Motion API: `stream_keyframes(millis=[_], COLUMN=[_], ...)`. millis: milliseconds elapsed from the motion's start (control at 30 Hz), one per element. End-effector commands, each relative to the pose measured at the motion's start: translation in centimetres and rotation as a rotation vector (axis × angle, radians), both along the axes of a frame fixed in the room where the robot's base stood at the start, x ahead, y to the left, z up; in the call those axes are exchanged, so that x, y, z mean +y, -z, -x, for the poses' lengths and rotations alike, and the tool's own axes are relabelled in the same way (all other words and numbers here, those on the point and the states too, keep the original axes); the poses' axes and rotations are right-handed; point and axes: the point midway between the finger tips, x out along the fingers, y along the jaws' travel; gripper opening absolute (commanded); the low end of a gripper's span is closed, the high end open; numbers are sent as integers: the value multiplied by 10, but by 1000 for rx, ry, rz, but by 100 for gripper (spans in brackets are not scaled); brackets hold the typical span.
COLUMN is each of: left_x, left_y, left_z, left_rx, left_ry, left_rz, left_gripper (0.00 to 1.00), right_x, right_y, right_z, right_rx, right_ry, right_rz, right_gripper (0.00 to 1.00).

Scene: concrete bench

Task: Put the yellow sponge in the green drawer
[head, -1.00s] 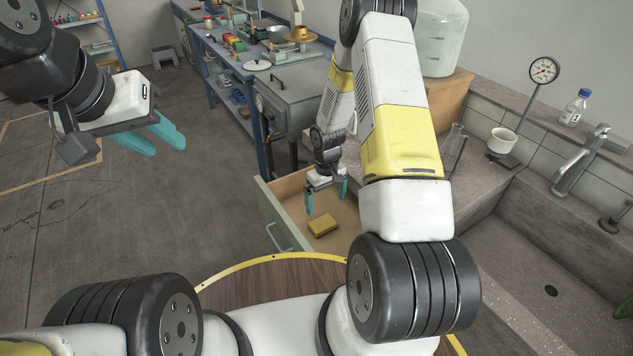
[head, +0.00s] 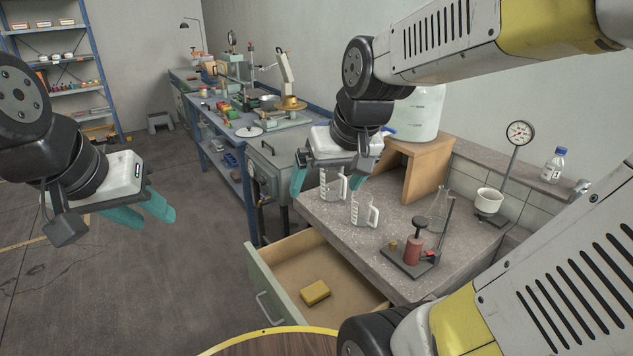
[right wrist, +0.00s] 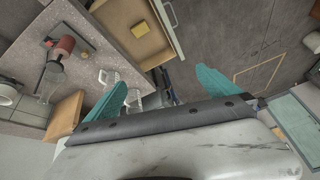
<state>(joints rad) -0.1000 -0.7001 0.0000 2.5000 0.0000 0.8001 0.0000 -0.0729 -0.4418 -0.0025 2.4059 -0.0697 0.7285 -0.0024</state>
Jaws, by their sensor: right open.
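The yellow sponge (head: 315,292) lies flat on the floor of the open green drawer (head: 275,290), towards its front; it also shows in the right wrist view (right wrist: 140,26). My right gripper (head: 328,180) is raised above the bench behind the drawer, open and empty, its teal fingers apart and clear of the sponge. In the right wrist view the same fingers (right wrist: 165,95) stand wide with nothing between them. My left gripper (head: 140,212) hangs over the floor at the left, away from the drawer. Its teal fingers overlap in this view, and I see nothing held.
Two glass measuring jugs (head: 363,210) stand on the concrete bench near my right gripper. The floor left of the drawer is clear.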

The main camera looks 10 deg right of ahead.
Motion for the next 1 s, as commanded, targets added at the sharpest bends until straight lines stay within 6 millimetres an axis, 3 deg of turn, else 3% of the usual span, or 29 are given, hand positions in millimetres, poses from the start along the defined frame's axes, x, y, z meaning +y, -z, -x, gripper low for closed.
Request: stream_keyframes(millis=[100, 300, 1000], left_x=[0, 0, 0], left_y=[0, 0, 0], left_z=[0, 0, 0], left_rx=[0, 0, 0], left_ry=[0, 0, 0], left_rz=[0, 0, 0], left_gripper=[36, 36, 36], right_x=[5, 11, 11], right_y=[-15, -22, -22], right_z=[33, 59, 61], right_rx=[-51, -84, -86], right_ry=[8, 10, 10], right_rz=[-38, -71, -73], right_gripper=[100, 100, 100])
